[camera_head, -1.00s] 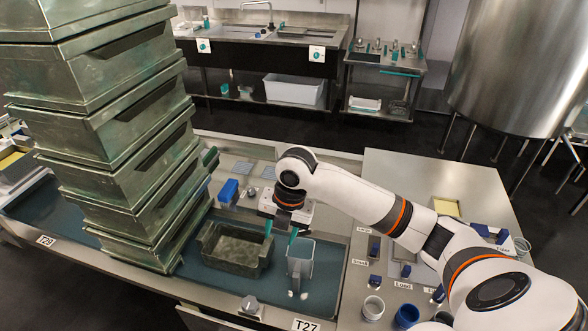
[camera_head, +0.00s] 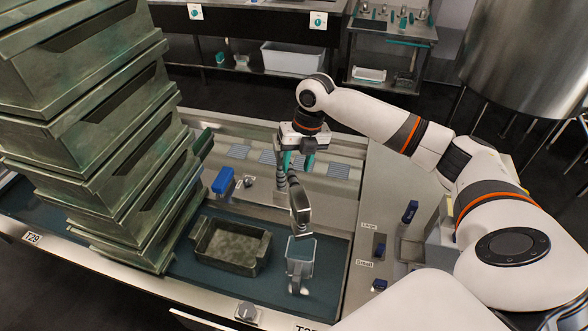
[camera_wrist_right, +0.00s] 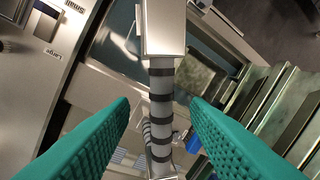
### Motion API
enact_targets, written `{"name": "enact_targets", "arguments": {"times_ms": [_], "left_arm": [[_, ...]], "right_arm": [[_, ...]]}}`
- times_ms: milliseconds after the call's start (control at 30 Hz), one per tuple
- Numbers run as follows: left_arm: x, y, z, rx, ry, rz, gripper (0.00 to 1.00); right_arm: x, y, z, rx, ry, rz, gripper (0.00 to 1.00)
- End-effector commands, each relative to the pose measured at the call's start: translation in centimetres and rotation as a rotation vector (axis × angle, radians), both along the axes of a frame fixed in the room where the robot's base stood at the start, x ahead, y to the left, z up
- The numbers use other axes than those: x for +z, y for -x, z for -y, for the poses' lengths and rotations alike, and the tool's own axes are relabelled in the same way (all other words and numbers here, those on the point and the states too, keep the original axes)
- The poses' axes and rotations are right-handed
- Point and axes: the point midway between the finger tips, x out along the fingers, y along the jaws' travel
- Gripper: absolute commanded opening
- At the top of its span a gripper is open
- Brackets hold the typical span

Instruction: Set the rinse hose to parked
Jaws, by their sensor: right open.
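The rinse hose (camera_head: 294,187) hangs down over the sink area in the head view, with a metal head (camera_head: 300,210) at its lower end. In the right wrist view the hose (camera_wrist_right: 161,105) is grey with dark bands and lies between my two teal fingers, with visible gaps on both sides. Its metal head (camera_wrist_right: 163,28) is at the top of that view. My right gripper (camera_head: 298,162) is open around the hose, above the head; it also shows in the right wrist view (camera_wrist_right: 160,104). My left gripper is out of view.
A tall stack of green metal bins (camera_head: 95,130) stands at left. Switches and a steel counter are at right.

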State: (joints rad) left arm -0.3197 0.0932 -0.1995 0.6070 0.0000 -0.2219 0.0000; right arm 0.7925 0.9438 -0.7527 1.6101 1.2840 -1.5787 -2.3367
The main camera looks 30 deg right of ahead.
Motion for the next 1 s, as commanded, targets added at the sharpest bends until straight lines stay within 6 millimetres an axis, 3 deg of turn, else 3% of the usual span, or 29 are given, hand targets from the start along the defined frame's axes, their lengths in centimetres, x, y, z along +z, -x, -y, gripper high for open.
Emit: {"name": "enact_targets", "arguments": {"times_ms": [267,600,633,900,1000], "left_arm": [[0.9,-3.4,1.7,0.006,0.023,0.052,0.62],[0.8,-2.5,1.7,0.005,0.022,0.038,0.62],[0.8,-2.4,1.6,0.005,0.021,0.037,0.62],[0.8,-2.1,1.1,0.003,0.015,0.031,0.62],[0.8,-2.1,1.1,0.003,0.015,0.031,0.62]], "right_arm": [[-3.3,-0.2,-0.7,-0.001,-0.001,-0.001,0.43],[-3.8,-0.3,-0.8,0.0,0.0,0.001,0.43],[-3.8,-0.3,-0.8,0.0,0.0,0.001,0.41],[-3.8,-0.3,-0.8,0.0,-0.001,0.001,0.0],[-3.8,-0.3,-0.7,0.0,-0.001,0.001,0.0]]}}
